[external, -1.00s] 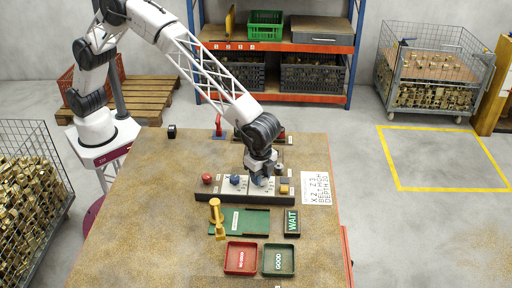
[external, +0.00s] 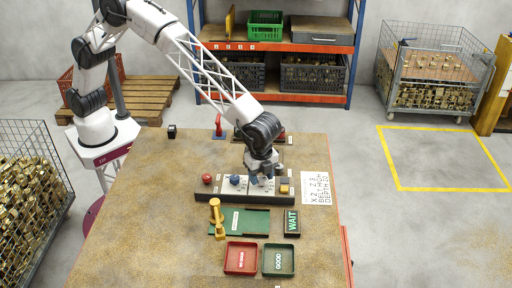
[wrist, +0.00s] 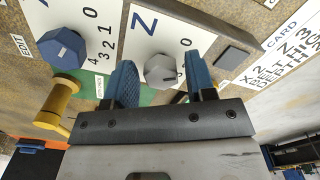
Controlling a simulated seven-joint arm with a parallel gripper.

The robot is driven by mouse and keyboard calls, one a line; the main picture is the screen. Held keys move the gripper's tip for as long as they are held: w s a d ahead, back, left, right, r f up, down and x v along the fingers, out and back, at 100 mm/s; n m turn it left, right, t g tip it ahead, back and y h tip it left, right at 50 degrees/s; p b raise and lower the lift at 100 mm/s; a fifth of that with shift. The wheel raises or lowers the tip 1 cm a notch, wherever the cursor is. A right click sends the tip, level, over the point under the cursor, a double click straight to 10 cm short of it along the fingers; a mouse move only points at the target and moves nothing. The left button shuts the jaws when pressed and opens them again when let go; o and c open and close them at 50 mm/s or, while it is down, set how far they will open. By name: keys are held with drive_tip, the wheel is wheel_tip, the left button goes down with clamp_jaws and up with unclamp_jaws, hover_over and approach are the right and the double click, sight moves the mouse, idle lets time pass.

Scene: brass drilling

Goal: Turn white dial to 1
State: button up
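The white dial (wrist: 160,70) is a pale grey-white knob on the white panel marked Z, seen in the wrist view. A 0 is printed near it; its other numbers are mostly hidden by a finger. A small dark mark shows on the dial, but I cannot tell exactly which number it faces. My gripper (wrist: 162,64) is open, with one blue finger on each side of the dial and gaps visible between. In the external view my gripper (external: 262,178) is low over the dark control strip (external: 225,197) and hides the dial.
A blue dial (wrist: 62,48) sits on the panel to the left. A red knob (external: 207,178) is at the strip's left end. A brass lever (external: 216,215), red tray (external: 241,258) and green tray (external: 278,260) are nearer. A printed card (external: 316,188) lies right.

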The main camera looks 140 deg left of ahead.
sight(261, 177)
drive_tip(key=shift+o, duration=0.5)
drive_tip(key=shift+r, duration=0.1)
drive_tip(key=shift+r, duration=3.8)
